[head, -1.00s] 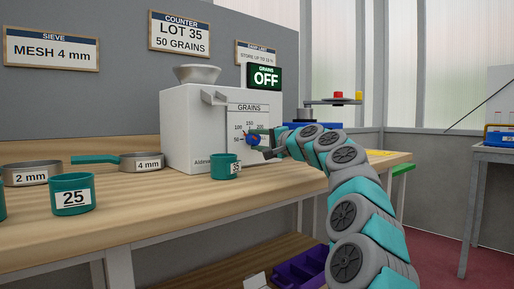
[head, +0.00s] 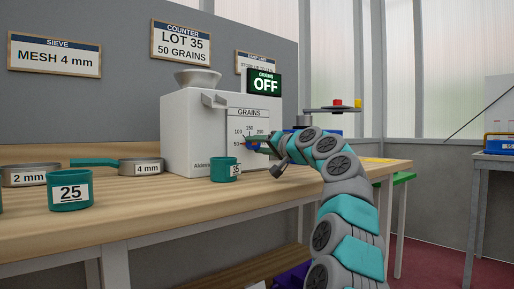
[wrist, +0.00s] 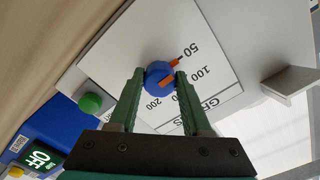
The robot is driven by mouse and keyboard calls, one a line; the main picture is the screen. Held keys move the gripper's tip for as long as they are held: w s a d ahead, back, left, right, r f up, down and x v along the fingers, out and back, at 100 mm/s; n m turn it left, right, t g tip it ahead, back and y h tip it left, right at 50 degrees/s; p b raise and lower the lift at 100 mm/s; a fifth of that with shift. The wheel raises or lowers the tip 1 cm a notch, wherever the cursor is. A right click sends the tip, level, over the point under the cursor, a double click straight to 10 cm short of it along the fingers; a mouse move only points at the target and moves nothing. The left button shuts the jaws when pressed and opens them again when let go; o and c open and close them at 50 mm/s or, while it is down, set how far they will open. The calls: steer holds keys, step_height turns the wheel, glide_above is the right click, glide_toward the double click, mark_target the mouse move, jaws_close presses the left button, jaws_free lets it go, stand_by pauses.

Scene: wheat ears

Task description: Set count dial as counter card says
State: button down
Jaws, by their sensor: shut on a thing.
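The counter card (head: 180,43) on the back wall reads LOT 35, 50 GRAINS. The white counter (head: 188,130) stands on the bench with a GRAINS scale on its front. The count dial is a blue knob (wrist: 157,74) with an orange pointer. In the wrist view an orange tip lies beside the 50 mark (wrist: 192,51); a finger partly covers the scale. My gripper (wrist: 156,80) is shut on the dial, one finger on each side. In the head view the gripper (head: 258,146) reaches the counter's face from the right and hides much of the dial.
A green button (wrist: 91,103) is near the dial. A cup marked 25 (head: 70,190) and sieves (head: 140,167) are at left.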

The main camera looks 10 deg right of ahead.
steer(key=shift+f, duration=0.1)
stand_by(0.3)
steer(key=shift+c, duration=1.8)
jaws_free()
steer(key=shift+s, duration=0.1)
steer(key=shift+b+v, duration=0.6)
steer(key=shift+v, duration=0.65)
steer(key=shift+b+v, duration=0.4)
steer(key=shift+v, duration=2.15)
